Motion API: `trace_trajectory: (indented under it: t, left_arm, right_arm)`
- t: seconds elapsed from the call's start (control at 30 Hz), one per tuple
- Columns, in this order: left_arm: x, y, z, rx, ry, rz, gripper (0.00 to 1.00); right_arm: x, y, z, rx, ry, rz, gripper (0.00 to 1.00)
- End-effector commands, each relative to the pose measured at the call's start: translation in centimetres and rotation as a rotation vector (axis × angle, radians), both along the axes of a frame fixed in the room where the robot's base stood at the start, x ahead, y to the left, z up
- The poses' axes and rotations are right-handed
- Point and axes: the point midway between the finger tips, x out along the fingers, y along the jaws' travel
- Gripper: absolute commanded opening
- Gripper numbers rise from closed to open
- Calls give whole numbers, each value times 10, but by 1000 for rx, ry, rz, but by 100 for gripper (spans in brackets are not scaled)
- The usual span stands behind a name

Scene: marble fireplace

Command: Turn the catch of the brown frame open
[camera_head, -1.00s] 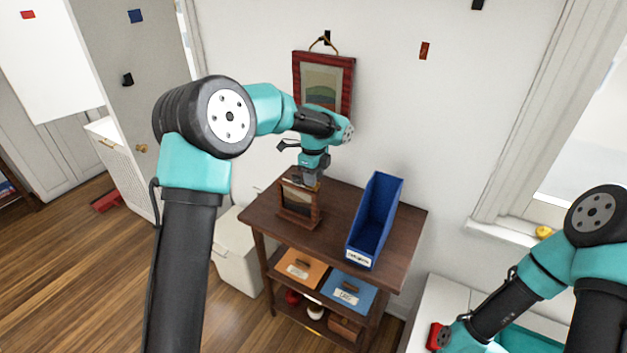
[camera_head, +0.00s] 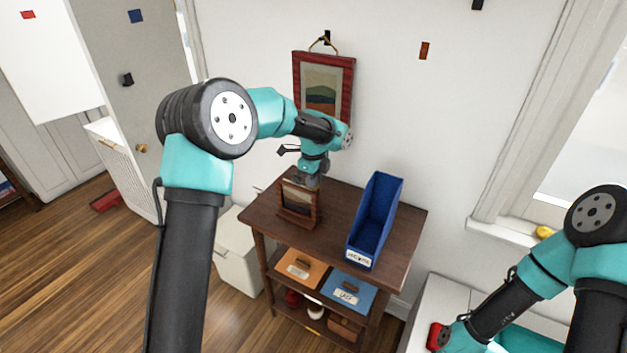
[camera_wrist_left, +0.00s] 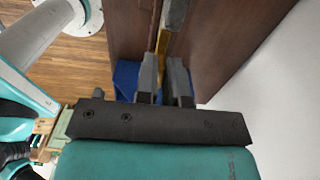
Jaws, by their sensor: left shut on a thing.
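The brown frame (camera_head: 298,204) stands upright on the dark wooden table, its picture side facing my head camera. My left gripper (camera_head: 306,184) reaches down from above to its top edge, at the back. In the left wrist view the fingers of my left gripper (camera_wrist_left: 164,80) are close together, with a thin yellow strip (camera_wrist_left: 161,42) and a grey piece (camera_wrist_left: 173,14) in line with the gap between them. The gripper is shut on a small part there, which looks like the catch, but the fingers hide it.
A blue open bin (camera_head: 372,222) stands right of the frame on the table (camera_head: 405,240). A red-brown framed picture (camera_head: 322,88) hangs on the wall behind my left arm. The lower shelf holds an orange box (camera_head: 297,268) and a blue box (camera_head: 348,290).

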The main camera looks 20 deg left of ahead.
Motion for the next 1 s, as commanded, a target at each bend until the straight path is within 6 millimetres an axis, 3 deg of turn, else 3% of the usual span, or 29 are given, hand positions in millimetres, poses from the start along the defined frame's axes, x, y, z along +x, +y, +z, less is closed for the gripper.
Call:
trace_trajectory:
  t: [0.47, 1.0]
  left_arm:
    - [0, 0, 0, 0, 0, 82, 0]
    - [-3, 0, 0, 0, 0, 507, 0]
  right_arm:
    - [0, 0, 0, 0, 0, 0, 43]
    - [0, 0, 0, 0, 0, 0, 43]
